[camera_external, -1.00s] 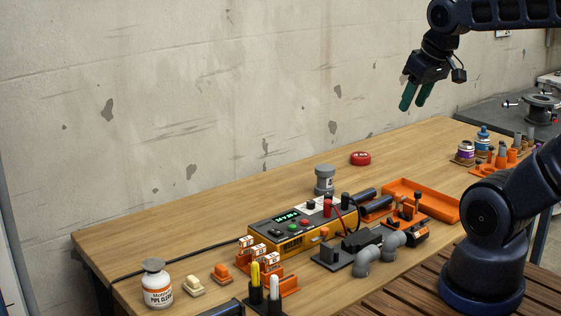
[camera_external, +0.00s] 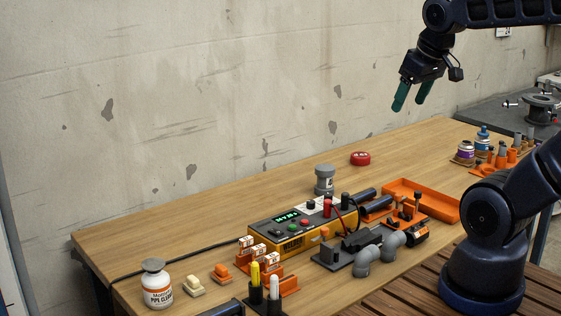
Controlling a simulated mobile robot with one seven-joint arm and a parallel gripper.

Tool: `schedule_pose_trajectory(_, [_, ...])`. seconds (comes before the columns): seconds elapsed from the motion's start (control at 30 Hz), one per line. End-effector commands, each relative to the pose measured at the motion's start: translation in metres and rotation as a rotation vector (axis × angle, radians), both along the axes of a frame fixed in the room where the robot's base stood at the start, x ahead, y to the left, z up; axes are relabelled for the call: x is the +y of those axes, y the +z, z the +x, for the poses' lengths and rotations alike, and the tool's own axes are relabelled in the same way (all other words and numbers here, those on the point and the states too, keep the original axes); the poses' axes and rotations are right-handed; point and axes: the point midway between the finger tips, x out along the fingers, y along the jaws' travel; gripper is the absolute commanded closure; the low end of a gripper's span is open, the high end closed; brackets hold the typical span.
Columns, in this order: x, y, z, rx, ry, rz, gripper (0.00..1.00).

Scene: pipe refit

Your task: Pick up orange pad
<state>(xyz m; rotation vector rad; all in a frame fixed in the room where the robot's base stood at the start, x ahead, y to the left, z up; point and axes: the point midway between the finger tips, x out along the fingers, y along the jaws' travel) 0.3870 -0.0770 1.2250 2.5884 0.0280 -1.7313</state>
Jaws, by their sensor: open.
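A small orange pad (camera_external: 221,272) lies on the wooden workbench (camera_external: 160,238) near its front left part, beside a similar cream pad (camera_external: 194,286). I take this small orange block as the task's pad. My gripper (camera_external: 409,104) is high above the back right part of the bench, in front of the wall. Its two green fingers point down, apart, with nothing between them. The gripper is far to the right of the orange pad and well above it.
A white bottle (camera_external: 157,286) stands left of the pads. A yellow meter (camera_external: 295,229), a marker holder (camera_external: 265,303), grey pipe elbows (camera_external: 366,262) and an orange tray (camera_external: 424,200) crowd the middle and right. The back left of the bench is clear.

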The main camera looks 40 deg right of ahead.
Motion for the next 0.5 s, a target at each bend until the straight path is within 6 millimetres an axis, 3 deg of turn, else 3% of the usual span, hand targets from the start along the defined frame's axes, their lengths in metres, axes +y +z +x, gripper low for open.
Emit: schedule_pose_trajectory(0.5, [0.056,-0.020,0.102,0.124,0.365,-0.129,0.29])
